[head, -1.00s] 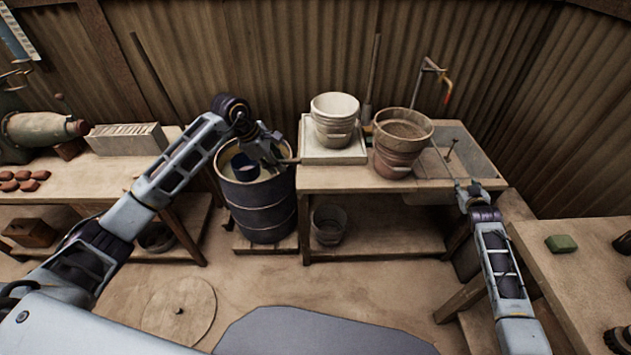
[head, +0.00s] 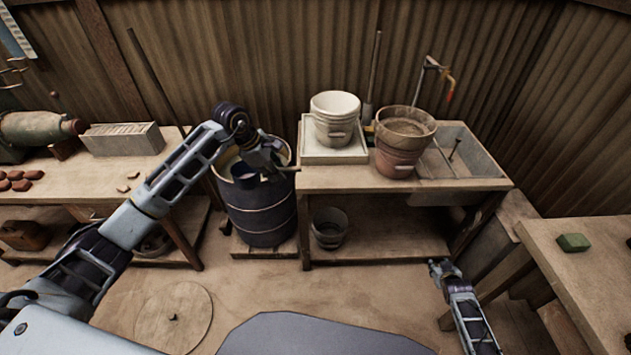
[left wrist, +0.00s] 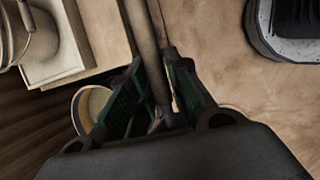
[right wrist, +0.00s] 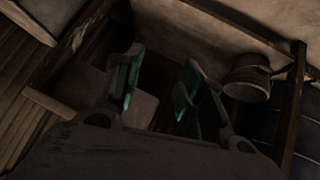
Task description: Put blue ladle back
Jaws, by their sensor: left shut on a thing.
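The blue ladle's dark blue cup (head: 247,180) is at the mouth of the blue drum (head: 262,222). I cannot tell whether the cup touches what is inside. My left gripper (head: 274,163) is over the drum's right rim, shut on the ladle's handle, whose end sticks out to the right. In the left wrist view the long handle (left wrist: 143,35) runs between the fingers; the cup is hidden there. My right gripper (head: 440,268) is open and empty, low in front of the middle table; its spread fingers show in the right wrist view (right wrist: 158,85).
The middle table (head: 340,178) carries a white bucket (head: 335,122) on a square tray, a clay-coloured bucket (head: 400,150) and a sink (head: 468,155). Another bucket (head: 329,232) stands on its lower shelf. A right-hand table (head: 590,285) holds a green block (head: 573,242). A round lid (head: 170,310) lies on the floor.

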